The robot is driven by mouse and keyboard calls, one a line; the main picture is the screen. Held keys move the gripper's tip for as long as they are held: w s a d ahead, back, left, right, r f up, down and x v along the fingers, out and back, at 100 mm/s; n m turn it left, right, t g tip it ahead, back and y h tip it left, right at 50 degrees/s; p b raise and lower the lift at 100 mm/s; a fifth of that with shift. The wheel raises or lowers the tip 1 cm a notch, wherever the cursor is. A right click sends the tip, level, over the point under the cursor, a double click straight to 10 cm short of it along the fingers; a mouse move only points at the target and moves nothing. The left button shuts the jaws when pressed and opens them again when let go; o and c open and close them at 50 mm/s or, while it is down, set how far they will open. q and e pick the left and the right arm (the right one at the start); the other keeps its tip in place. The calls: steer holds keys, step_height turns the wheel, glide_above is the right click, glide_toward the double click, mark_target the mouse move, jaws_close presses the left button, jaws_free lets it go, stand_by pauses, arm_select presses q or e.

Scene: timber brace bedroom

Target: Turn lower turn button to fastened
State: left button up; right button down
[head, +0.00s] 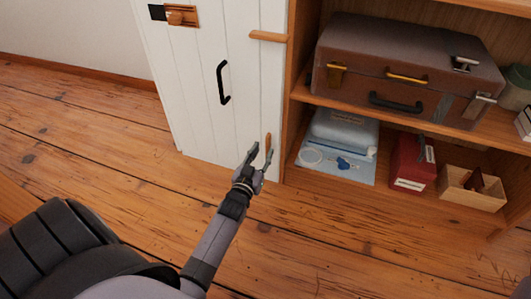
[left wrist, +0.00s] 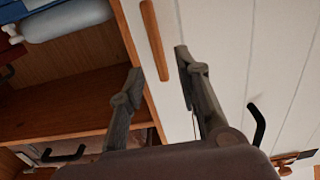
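The lower turn button (head: 268,142) is a small wooden bar near the bottom of the white door's right edge. It stands upright, along the edge; it also shows in the left wrist view (left wrist: 154,40). The upper turn button (head: 268,36) lies level, reaching across the door edge onto the frame. My left gripper (head: 260,155) is open at the lower button. In the left wrist view my fingers (left wrist: 158,65) stand apart, with the button's end between or just beyond the tips; contact cannot be told. My right gripper is not in view.
The white door (head: 203,80) has a black handle (head: 223,83) and a wooden latch (head: 182,15). Right of it, open shelves hold a brown suitcase (head: 400,55), a red box (head: 412,165), a wooden box (head: 472,188) and a blue case (head: 343,130). The plank floor (head: 110,155) before the door is clear.

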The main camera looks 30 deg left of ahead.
mark_target(267, 144)
arm_select(q)
steer(key=shift+b+x, duration=0.55)
steer(key=shift+x, duration=1.15)
steer(key=shift+c, duration=0.6)
jaws_close()
